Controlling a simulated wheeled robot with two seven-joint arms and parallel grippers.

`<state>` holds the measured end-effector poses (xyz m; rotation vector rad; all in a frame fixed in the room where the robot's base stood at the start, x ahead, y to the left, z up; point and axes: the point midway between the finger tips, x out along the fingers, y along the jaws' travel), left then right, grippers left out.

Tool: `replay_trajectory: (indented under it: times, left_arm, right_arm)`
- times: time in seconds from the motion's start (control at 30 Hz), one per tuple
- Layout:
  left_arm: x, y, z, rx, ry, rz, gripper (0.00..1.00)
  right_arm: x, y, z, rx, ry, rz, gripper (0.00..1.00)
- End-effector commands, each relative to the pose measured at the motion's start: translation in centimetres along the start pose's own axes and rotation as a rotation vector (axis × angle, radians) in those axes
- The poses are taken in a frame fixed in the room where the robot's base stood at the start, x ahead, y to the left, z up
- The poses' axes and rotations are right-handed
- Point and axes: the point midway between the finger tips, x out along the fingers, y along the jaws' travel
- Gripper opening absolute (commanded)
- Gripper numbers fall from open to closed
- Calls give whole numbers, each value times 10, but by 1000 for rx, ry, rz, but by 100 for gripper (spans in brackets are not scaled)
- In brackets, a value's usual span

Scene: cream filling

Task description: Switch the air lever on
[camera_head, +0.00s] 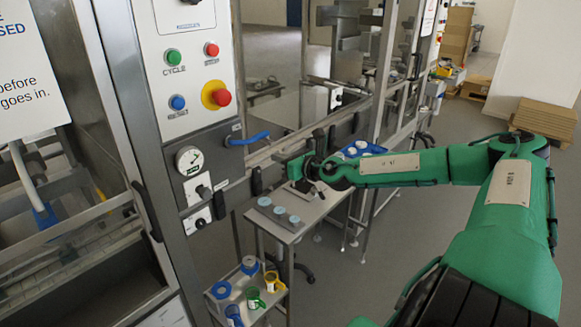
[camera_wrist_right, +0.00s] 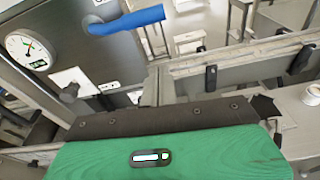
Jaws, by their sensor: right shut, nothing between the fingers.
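The blue lever (camera_head: 250,138), which I take as the air lever, sticks out to the right from the grey panel, roughly level. It also shows at the top of the right wrist view (camera_wrist_right: 127,21). A round pressure gauge (camera_head: 190,160) sits to its lower left and shows in the wrist view too (camera_wrist_right: 27,46). My right gripper (camera_head: 297,168) is shut and empty. It is to the right of the lever and a little lower in the head view, apart from it. Its fingertips are hard to make out. My left gripper is not in view.
Above the lever are green (camera_head: 173,56), red and blue buttons and a red emergency stop (camera_head: 222,97). A black knob (camera_head: 203,191) is below the gauge. A small metal table (camera_head: 290,225) with blue-grey discs stands below my right gripper. Coloured cups stand on a lower shelf (camera_head: 262,298).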

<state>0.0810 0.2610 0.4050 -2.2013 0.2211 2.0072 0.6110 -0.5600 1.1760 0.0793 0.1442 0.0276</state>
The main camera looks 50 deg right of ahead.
Motion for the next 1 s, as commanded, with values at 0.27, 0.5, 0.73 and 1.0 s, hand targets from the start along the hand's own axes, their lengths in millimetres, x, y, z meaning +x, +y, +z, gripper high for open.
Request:
replay_trajectory:
  times: [0.27, 0.5, 0.73, 1.0]
  left_arm:
    - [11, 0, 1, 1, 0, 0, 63]
    - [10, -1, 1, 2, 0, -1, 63]
    - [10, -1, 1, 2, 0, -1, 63]
    - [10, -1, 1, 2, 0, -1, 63]
  right_arm:
    - [-14, 2, -2, -4, 2, 7, 0]
    - [-30, 5, 2, 0, -2, 14, 0]
    - [-40, 4, 1, 2, -2, 13, 0]
    - [-42, 4, 0, 3, -2, 12, 0]
